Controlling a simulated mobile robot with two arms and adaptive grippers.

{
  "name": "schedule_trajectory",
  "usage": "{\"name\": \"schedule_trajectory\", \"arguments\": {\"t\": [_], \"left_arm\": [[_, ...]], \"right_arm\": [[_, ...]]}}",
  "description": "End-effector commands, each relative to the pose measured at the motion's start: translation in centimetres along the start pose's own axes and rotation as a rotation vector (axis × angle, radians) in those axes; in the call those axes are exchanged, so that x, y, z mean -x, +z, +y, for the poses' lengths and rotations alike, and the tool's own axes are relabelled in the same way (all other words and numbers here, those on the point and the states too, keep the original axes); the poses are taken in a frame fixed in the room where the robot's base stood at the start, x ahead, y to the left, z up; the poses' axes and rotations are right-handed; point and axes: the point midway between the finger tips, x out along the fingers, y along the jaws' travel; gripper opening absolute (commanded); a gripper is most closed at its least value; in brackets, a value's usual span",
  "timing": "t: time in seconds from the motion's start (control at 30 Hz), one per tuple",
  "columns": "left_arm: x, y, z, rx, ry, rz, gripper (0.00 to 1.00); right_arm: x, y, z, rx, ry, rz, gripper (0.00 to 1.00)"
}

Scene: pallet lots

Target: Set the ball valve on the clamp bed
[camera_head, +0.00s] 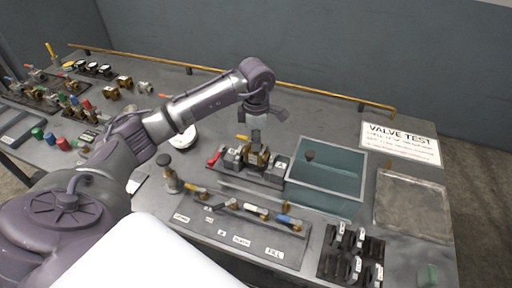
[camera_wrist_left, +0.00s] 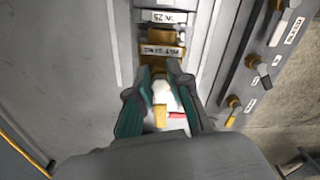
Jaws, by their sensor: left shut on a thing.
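My left gripper (camera_head: 257,124) points down over the clamp bed (camera_head: 234,175), a dark fixture with grey jaws and a red handle at its left. It is shut on the ball valve (camera_head: 259,158), a brass body that sits between the jaws in the head view. In the left wrist view, the teal fingers of my left gripper (camera_wrist_left: 160,78) close around a pale part, with a brass block (camera_wrist_left: 160,48) carrying a label just beyond and a yellow piece between the fingers. I cannot tell whether the valve rests fully on the bed. My right gripper is out of view.
A teal-tinted tank (camera_head: 325,178) stands right of the bed. A labelled rack (camera_head: 240,232) with several levers lies in front, and a black rack (camera_head: 350,258) at front right. An empty metal tray (camera_head: 412,205) and a valve test sign (camera_head: 400,143) are farther right. Several valves stand at far left.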

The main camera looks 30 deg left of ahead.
Motion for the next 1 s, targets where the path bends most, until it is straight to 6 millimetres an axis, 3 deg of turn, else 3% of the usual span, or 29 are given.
{"name": "schedule_trajectory", "arguments": {"t": [0.3,0.63,0.67,0.77,0.8,1.0], "left_arm": [[-3.5,0.0,-0.1,0.001,-0.001,-0.002,0.00],[-4.0,0.0,0.0,0.000,0.001,-0.002,0.00],[-3.9,0.0,-0.1,0.000,-0.001,0.000,0.24],[-3.9,0.0,-0.1,0.000,-0.002,0.001,0.40],[-3.9,-0.1,-0.1,0.000,-0.002,0.001,0.44],[-3.9,-0.1,-0.1,0.000,-0.002,0.001,0.44]], "right_arm": [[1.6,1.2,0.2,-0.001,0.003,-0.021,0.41],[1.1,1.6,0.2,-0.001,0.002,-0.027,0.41],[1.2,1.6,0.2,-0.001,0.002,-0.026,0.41],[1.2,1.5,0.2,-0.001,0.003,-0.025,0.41],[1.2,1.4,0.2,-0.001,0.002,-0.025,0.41],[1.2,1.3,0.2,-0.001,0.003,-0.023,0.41]]}}
